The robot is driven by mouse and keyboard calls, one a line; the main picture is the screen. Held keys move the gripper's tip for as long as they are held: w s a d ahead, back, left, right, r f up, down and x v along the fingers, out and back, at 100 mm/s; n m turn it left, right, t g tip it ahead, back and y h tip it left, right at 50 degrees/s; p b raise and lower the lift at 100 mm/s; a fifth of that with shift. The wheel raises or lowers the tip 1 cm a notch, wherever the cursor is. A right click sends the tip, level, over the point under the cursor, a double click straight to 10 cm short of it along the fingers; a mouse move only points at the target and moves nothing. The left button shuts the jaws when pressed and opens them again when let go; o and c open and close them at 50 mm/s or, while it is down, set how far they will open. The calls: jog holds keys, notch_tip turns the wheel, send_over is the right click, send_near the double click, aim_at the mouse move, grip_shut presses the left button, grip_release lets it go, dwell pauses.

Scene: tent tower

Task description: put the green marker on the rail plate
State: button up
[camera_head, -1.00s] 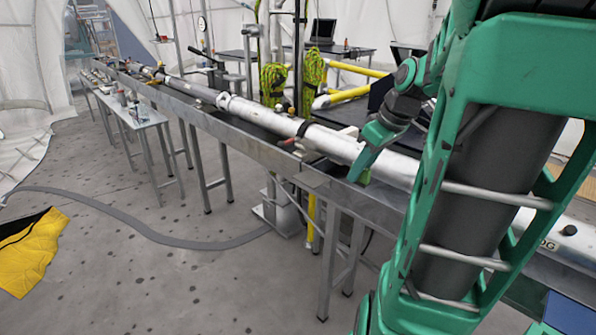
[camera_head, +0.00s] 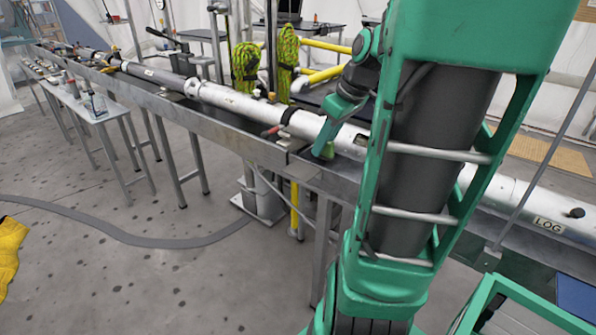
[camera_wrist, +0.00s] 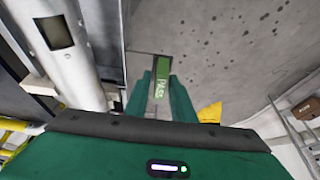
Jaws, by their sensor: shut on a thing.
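The green marker (camera_wrist: 162,76) has a pale "PASS" label and sits between my gripper's (camera_wrist: 161,90) two green fingers in the wrist view. My gripper is shut on it.
A long silver tube (camera_head: 228,99) lies along the rail, just beyond my gripper. A narrow side table (camera_head: 98,112) with small items stands at left. Green-yellow rope coils (camera_head: 245,65) hang behind the rail. Open floor (camera_head: 130,205) lies in front.

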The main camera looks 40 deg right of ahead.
jog(key=w+d+f, duration=0.1)
jog(key=w+f, duration=0.1)
jog(key=w, duration=0.1)
jog(key=w+d+f, duration=0.1)
jog(key=w+f, duration=0.1)
jog(key=w, duration=0.2)
jog(key=w+d+f, duration=0.1)
jog(key=w+f, duration=0.2)
jog(key=w, duration=0.1)
jog(key=shift+d+f, duration=0.1)
jog(key=shift+f, duration=1.9)
jog(key=shift+f, duration=0.1)
jog(key=o, duration=1)
